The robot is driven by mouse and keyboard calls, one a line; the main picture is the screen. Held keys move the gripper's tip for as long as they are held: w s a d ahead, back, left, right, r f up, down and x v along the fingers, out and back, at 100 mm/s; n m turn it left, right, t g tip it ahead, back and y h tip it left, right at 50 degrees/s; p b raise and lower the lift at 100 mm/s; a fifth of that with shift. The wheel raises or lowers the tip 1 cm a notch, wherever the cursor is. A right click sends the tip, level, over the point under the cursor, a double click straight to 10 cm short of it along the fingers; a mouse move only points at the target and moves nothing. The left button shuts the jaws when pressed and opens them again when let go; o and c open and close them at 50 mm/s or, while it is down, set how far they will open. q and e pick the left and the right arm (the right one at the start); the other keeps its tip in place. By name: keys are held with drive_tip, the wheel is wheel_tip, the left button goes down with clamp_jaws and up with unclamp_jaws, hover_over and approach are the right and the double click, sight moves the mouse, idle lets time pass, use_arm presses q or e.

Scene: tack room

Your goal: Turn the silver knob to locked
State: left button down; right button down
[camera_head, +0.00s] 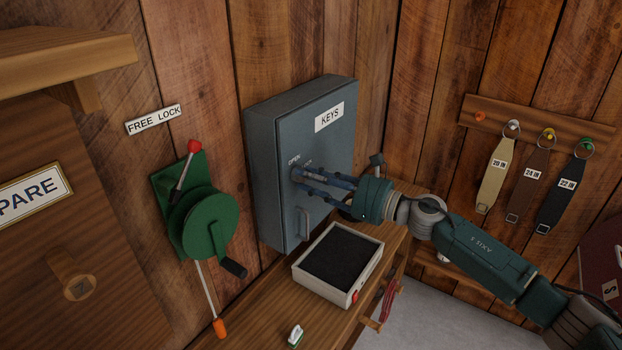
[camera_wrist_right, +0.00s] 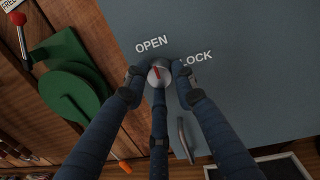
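The grey-blue key cabinet (camera_head: 283,133) hangs on the wood wall with its door shut. The silver knob (camera_wrist_right: 159,75) is on its door, between the words OPEN and LOCK; its red mark points up and slightly left, toward OPEN. My right gripper (camera_wrist_right: 157,80) has its three dark fingers around the knob, one at each side and one below. Whether the fingertips press on it cannot be made out. In the head view the right gripper (camera_head: 298,178) reaches the door from the right and hides most of the knob. My left gripper is out of view.
A bar handle (camera_head: 303,223) is below the knob. A black-lined tray (camera_head: 337,262) stands on the wooden shelf under the cabinet. A green crank winch (camera_head: 205,222) is on the wall to the left. Tagged straps (camera_head: 494,175) hang at the right.

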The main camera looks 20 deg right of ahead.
drive_tip(key=shift+f+m, duration=0.1)
drive_tip(key=shift+m, duration=0.2)
drive_tip(key=m+t+p, duration=0.1)
drive_tip(key=m+p, duration=0.2)
drive_tip(key=m, duration=1.5)
drive_tip(key=shift+a, duration=0.1)
drive_tip(key=shift+s+f, duration=0.1)
idle(0.4)
drive_tip(key=c, duration=1.4)
unclamp_jaws()
